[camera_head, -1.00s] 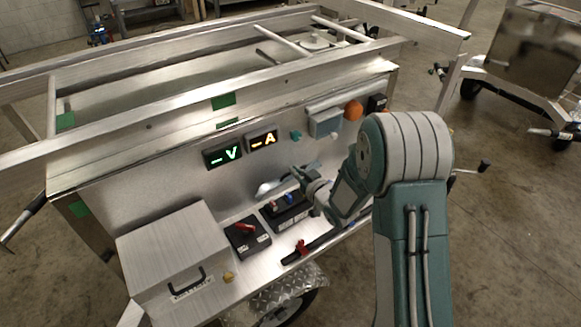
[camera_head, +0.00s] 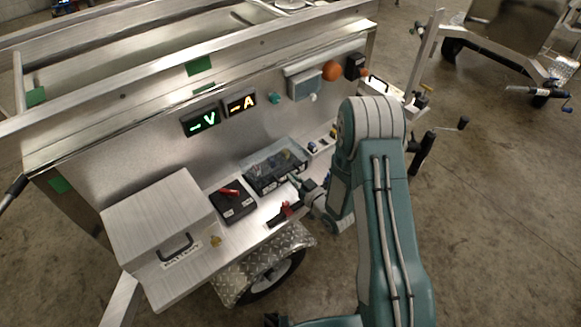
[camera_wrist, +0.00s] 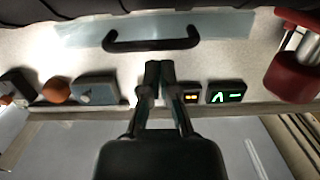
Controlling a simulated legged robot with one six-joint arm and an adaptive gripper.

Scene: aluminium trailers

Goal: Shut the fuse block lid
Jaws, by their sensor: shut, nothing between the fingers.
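The fuse block (camera_head: 268,183) is a black box on the trailer's front shelf, between the black switch box and the sockets. Its clear lid (camera_head: 262,160) shows as a pale see-through sheet over the back of the block; its exact angle is hard to tell. In the wrist view, the lid is a bluish strip (camera_wrist: 225,24) with a black bar handle (camera_wrist: 150,45). My gripper (camera_head: 295,181) is at the block's front right corner. In the wrist view, its fingertips (camera_wrist: 160,68) are together and empty, close to the handle; contact cannot be told.
The switch box (camera_head: 232,202) with a red lever stands left of the block, beside a metal box (camera_head: 155,220). A red clamp (camera_head: 286,210) lies in front. Displays (camera_head: 220,112), a grey box (camera_head: 304,85) and an orange knob (camera_head: 331,71) are on the panel behind.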

